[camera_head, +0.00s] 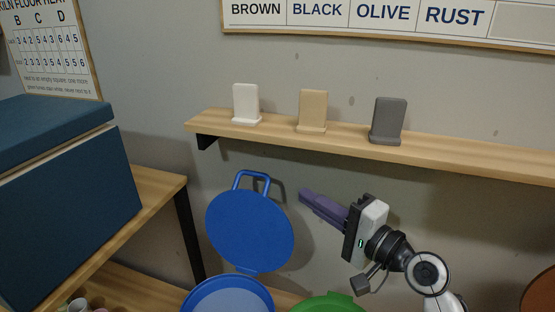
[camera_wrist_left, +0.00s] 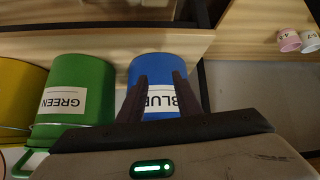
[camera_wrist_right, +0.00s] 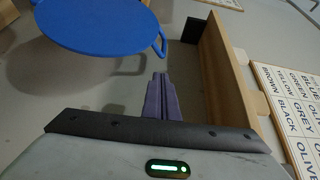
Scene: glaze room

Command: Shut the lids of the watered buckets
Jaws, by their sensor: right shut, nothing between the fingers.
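The blue bucket (camera_head: 187,304) stands at the bottom of the head view, its mouth uncovered and pale bluish inside. Its round blue lid (camera_head: 250,228) stands raised behind it, handle up; the lid also shows in the right wrist view (camera_wrist_right: 100,22). My right gripper (camera_head: 304,193) is shut and empty, just right of the lid and apart from it. A green top (camera_head: 328,303) is cut off by the bottom edge. In the left wrist view, my left gripper (camera_wrist_left: 160,76) is open in front of the blue bucket (camera_wrist_left: 158,66). The green bucket (camera_wrist_left: 85,75) is beside it.
A yellow bucket (camera_wrist_left: 18,95) stands beyond the green one. A wall shelf (camera_head: 250,128) with white, tan and grey tiles runs above my right gripper. A dark blue box (camera_head: 65,200) sits on a wooden table at left. Small cups (camera_wrist_left: 289,40) stand to one side.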

